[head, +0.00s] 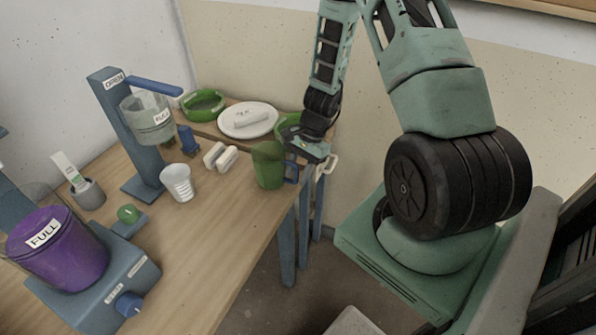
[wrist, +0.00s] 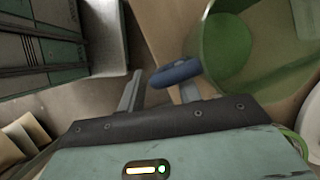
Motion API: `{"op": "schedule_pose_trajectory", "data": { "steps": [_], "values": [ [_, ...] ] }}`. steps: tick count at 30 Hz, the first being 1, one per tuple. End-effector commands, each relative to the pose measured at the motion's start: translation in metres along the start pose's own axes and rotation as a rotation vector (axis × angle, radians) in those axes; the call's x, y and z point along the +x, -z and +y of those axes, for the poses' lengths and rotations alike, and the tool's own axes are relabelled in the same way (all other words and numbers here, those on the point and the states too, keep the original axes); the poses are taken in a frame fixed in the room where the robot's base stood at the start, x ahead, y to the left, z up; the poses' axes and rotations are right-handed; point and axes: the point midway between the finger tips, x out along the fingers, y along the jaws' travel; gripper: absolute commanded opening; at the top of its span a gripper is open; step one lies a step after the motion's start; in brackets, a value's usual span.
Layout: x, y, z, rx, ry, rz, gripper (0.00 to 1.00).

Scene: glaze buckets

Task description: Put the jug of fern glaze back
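A green jug (head: 268,168) with a blue handle (head: 291,172) stands near the right edge of the wooden table. The wrist view looks down into the jug (wrist: 226,45), with green in its bottom. My gripper (head: 308,162) is at the jug's handle side. In the wrist view my gripper (wrist: 158,92) has its fingers apart. The blue handle (wrist: 176,72) overlaps the right finger, with a gap to the left finger; I cannot tell whether they touch. One green ring (head: 203,104) lies at the back, and another (head: 287,125) is partly hidden behind the jug.
A white plate (head: 238,127) lies between the green rings. White blocks (head: 220,157), a white cup (head: 179,182) and a blue stand (head: 137,150) with a clear bucket (head: 148,120) are to the left. A purple bucket (head: 62,262) marked FULL stands front left. The table's front middle is clear.

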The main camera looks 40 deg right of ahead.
Motion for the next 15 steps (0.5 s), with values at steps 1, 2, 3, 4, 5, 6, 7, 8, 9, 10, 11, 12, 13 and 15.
{"op": "schedule_pose_trajectory", "data": {
  "steps": [1,2,3,4,5,6,7,8,9,10,11,12,13,15],
  "values": [
    [0.0,0.0,0.0,0.0,0.0,0.0,0.34],
    [0.0,0.0,0.0,0.0,0.0,0.0,0.34],
    [-0.001,0.0,0.0,0.0,0.0,0.0,0.34],
    [-0.001,-0.001,0.0,0.0,0.0,0.0,0.34],
    [-0.002,-0.001,0.0,0.0,0.0,0.0,0.34],
    [-0.005,-0.002,-0.001,-0.001,0.0,0.0,0.34],
    [-0.007,-0.002,-0.001,-0.001,0.001,0.002,0.34],
    [-0.01,-0.001,-0.001,-0.001,0.002,0.003,0.34],
    [-0.016,-0.001,-0.001,-0.001,0.003,0.003,0.34],
    [-0.021,-0.001,-0.001,-0.002,0.003,0.005,0.34],
    [-0.027,-0.001,-0.002,-0.003,0.004,0.005,0.34],
    [-0.035,-0.001,-0.002,-0.001,0.004,0.005,0.34],
    [-0.042,0.0,-0.002,-0.002,0.004,0.005,0.34],
    [-0.057,-0.001,-0.002,-0.002,0.004,0.005,0.34]
  ]
}}
